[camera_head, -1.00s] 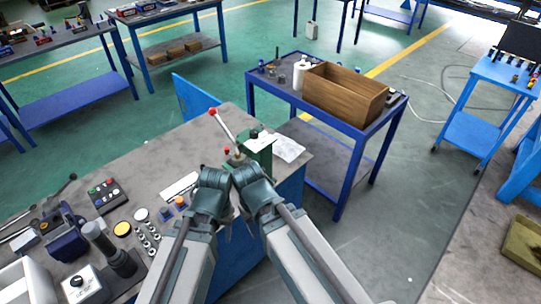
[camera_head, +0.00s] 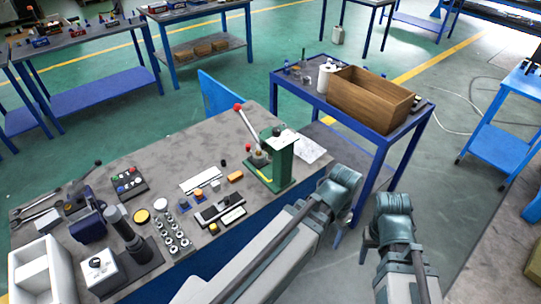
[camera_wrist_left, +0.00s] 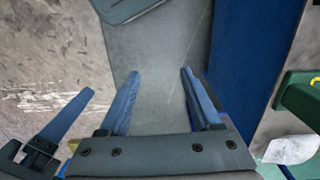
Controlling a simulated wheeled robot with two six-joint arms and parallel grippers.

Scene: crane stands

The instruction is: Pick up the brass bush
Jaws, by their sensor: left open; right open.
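I cannot single out the brass bush for sure. A small brass-coloured ring (camera_head: 214,228) lies near the front edge of the grey workbench (camera_head: 165,158) in the head view, and may be it. My left gripper (camera_head: 339,238) hangs past the bench's right end, well away from the small parts. In the left wrist view its fingers (camera_wrist_left: 160,73) are apart with only floor between them. My right gripper (camera_head: 366,248) is just right of it, small and partly hidden by its arm. Its separated fingers seem to show at the left of the wrist view (camera_wrist_left: 50,125).
A green lever press (camera_head: 279,165) stands at the bench's right end. Left of it lie an orange block (camera_head: 236,177), a black-and-silver plate (camera_head: 219,209), several metal rings and a dark column fixture (camera_head: 127,232). A blue cart with a wooden box (camera_head: 370,99) stands behind right.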

